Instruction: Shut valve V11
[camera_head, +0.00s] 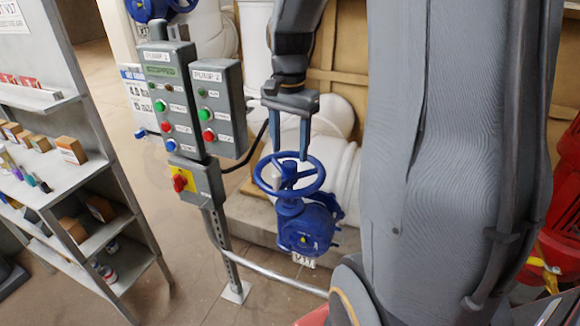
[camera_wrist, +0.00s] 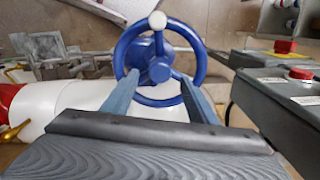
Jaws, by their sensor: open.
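A blue handwheel (camera_head: 312,187) sits on a blue valve body (camera_head: 303,236) in front of white pipework. A small tag (camera_head: 303,260) hangs under the body; I cannot read it surely. In the wrist view the wheel (camera_wrist: 127,42) has spokes, a round hub and a white knob (camera_wrist: 157,20) on its far rim. My gripper (camera_head: 290,156) points down at the wheel's back side, its two fingers apart. In the wrist view my gripper (camera_wrist: 157,75) has its fingertips on either side of the hub, with the near rim between them. I cannot tell whether they touch.
Grey pump control boxes (camera_head: 217,110) with coloured buttons stand on a post close left of the wheel. A metal rail (camera_head: 285,280) runs low in front. A shelf (camera_head: 85,165) with small boxes is at left. Another blue wheel (camera_head: 155,8) is at the back. Red equipment (camera_head: 560,225) stands at right.

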